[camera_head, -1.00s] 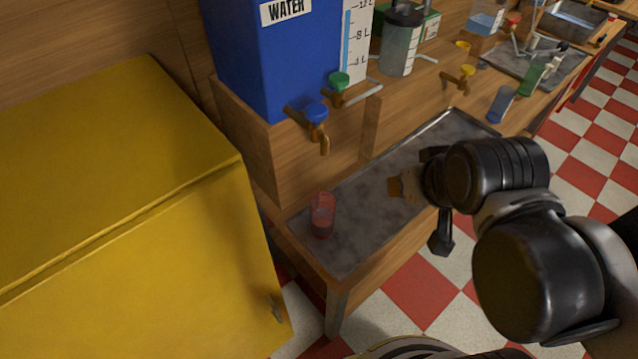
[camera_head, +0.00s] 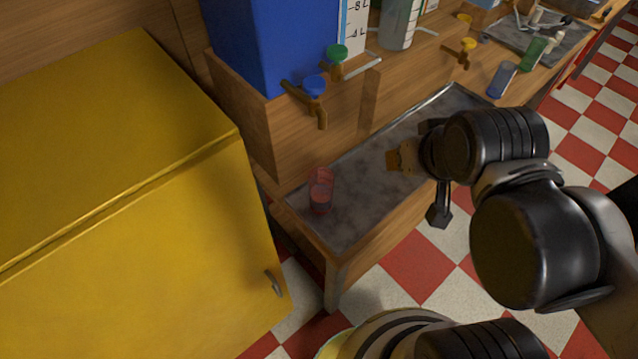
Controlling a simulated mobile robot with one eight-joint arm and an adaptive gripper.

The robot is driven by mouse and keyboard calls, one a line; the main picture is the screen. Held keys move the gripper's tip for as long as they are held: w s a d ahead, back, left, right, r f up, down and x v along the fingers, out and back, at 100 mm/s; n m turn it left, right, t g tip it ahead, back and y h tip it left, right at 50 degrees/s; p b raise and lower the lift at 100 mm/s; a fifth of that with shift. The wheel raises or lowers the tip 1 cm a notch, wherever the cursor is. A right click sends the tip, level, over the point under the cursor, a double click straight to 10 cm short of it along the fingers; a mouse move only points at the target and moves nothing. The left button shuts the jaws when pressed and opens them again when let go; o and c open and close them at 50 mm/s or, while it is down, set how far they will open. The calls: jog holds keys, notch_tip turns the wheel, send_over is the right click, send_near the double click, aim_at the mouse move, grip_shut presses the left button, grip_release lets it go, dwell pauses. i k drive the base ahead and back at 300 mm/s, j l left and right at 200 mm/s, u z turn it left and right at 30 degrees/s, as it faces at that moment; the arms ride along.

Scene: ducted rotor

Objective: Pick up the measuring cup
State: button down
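The measuring cup appears to be the small, clear red cup (camera_head: 321,192). It stands upright at the near left end of the grey metal tray top (camera_head: 370,195) of a low wooden bench. My gripper (camera_head: 431,171) is to the right of the cup, over the right side of the tray top, clearly apart from it. Its two dark fingers are spread, with one towards the top and one hanging down at the bench's front edge. A small orange-tan piece (camera_head: 394,160) shows beside the gripper; I cannot tell whether it belongs to it. My arm hides part of the bench.
A blue water tank (camera_head: 268,45) stands on a wooden ledge behind the cup, with blue-handled (camera_head: 315,88) and green-handled (camera_head: 338,55) taps above the tray. A yellow cabinet (camera_head: 120,180) fills the left. A blue container (camera_head: 501,79) stands at the far right. Checkered floor lies in front.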

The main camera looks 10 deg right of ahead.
aim_at(321, 179)
jog(key=k+l, duration=0.2)
jog(key=k, duration=0.3)
jog(key=k+l, duration=0.25)
jog(key=k, duration=0.2)
